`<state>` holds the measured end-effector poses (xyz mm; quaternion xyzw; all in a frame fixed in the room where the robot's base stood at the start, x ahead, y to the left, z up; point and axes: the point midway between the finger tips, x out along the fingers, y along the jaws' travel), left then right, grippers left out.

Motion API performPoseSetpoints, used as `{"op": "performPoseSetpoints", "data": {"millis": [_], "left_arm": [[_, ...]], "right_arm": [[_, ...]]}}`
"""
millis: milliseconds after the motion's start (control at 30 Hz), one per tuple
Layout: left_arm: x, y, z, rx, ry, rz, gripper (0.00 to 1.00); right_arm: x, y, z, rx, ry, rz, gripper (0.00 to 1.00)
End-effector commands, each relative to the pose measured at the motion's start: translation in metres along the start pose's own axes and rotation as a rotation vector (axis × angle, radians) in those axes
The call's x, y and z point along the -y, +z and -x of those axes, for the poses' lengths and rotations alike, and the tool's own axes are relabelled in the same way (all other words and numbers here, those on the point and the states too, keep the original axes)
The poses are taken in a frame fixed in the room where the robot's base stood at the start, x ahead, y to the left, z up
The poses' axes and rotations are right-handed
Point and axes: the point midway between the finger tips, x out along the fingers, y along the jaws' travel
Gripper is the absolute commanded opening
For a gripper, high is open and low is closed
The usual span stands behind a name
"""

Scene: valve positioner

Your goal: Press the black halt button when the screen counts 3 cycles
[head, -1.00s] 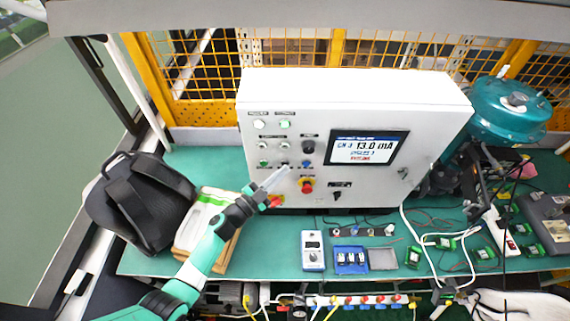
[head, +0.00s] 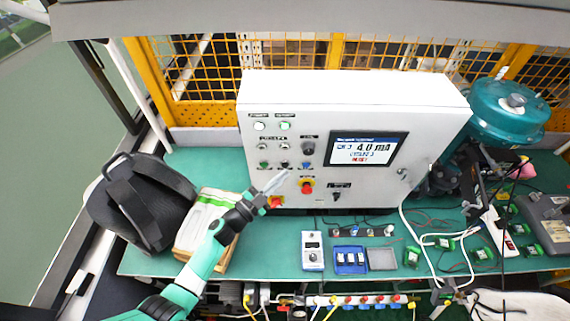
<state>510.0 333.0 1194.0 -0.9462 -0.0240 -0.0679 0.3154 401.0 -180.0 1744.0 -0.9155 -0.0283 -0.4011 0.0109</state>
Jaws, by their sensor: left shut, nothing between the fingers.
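The white control cabinet (head: 420,120) stands on the green bench, with its screen (head: 366,149) lit. The screen's large line reads 4.0 mA; a small line below appears to read CYCLES 3, with red text under it. A dark button (head: 285,164), seemingly the black halt button, sits in the lower row between a green and a blue one; its label is too small to read. My left gripper (head: 277,182) is shut and empty, its fingertips just below that button in the picture. I cannot tell the gap to the panel. My right gripper is not seen.
A red and yellow emergency stop (head: 306,186) is close to the right of my left fingertips. A black backpack (head: 142,200) and a wooden tray (head: 188,247) lie left. A blue-white meter (head: 312,251) and small parts lie in front of the cabinet.

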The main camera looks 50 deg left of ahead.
Motion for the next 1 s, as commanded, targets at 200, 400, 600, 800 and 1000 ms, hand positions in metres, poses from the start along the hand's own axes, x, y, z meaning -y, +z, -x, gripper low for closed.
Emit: {"op": "performPoseSetpoints", "data": {"millis": [200,400,600,800,1000], "left_arm": [[0.0,0.0,0.0,0.0,0.0,0.0,0.0],[-0.005,-0.006,0.007,0.0,0.001,0.001,0.0],[-0.015,-0.016,0.021,-0.001,0.002,0.001,0.0],[-0.024,-0.024,0.033,0.0,0.001,0.001,0.0],[-0.026,-0.026,0.035,0.0,0.0,0.0,0.0]], "right_arm": [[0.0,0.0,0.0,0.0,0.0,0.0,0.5],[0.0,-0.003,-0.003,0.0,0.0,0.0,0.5],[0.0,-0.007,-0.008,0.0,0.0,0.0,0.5],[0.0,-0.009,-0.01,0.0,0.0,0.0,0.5],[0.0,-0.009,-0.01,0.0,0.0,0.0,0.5]]}}
